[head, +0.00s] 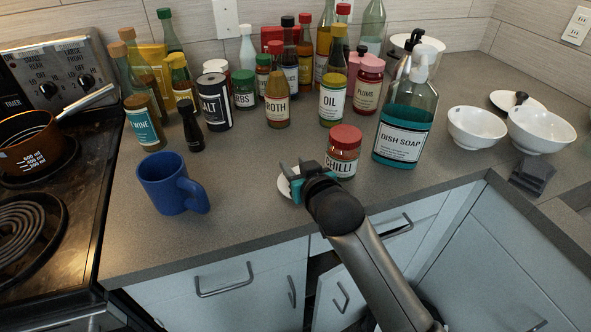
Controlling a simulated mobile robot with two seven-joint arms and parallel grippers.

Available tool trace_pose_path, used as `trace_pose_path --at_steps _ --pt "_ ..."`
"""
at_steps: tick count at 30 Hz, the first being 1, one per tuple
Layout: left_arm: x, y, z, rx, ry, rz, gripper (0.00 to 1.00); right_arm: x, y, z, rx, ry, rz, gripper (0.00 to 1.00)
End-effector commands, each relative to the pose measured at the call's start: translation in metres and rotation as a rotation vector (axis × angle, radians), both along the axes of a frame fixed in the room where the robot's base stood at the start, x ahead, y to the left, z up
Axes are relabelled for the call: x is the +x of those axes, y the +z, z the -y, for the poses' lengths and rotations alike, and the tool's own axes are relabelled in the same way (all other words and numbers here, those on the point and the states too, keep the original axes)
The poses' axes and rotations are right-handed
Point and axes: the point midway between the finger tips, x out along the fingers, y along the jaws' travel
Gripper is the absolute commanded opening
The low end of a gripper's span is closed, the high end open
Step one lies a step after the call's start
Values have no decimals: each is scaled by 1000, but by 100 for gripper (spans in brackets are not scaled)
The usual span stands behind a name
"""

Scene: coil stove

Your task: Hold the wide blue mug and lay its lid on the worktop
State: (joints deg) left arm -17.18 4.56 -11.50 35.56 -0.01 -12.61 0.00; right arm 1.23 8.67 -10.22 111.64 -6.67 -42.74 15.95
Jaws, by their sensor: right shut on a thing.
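The wide blue mug (163,186) stands upright on the worktop (240,226) near its front edge, right of the stove, with its handle to the right. No lid sits on its rim. My right gripper (301,172) is over the worktop to the right of the mug, apart from it. It is shut on a round white lid (285,187), which is partly hidden behind the gripper. Whether the lid touches the worktop is hard to tell. My left gripper is not in view.
A chilli jar (342,157) stands just behind my right gripper, with a dish soap bottle (402,125) to its right. Several bottles and jars crowd the back. White bowls (541,130) stand at the right. The worktop between mug and gripper is clear.

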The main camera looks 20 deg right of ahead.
Motion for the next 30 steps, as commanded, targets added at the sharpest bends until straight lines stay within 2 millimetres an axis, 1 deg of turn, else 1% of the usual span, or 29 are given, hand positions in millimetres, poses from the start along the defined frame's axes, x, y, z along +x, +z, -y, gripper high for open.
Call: trace_pose_path --at_steps 1,8,12,13,15,21,27,30 --pt "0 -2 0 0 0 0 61 0 -3 0 0 0 1 0" --pt "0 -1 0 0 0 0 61 0 -2 0 0 0 2 0" --pt "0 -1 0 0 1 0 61 0 -5 0 1 0 1 0" --pt "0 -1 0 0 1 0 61 0 -6 0 1 0 1 41" --pt "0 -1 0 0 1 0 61 0 -5 0 0 0 1 49" --pt "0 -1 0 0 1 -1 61 0 -5 0 0 0 1 70" --pt "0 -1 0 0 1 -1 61 0 -5 0 0 0 2 70" --pt "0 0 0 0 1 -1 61 0 -1 0 0 0 3 70"
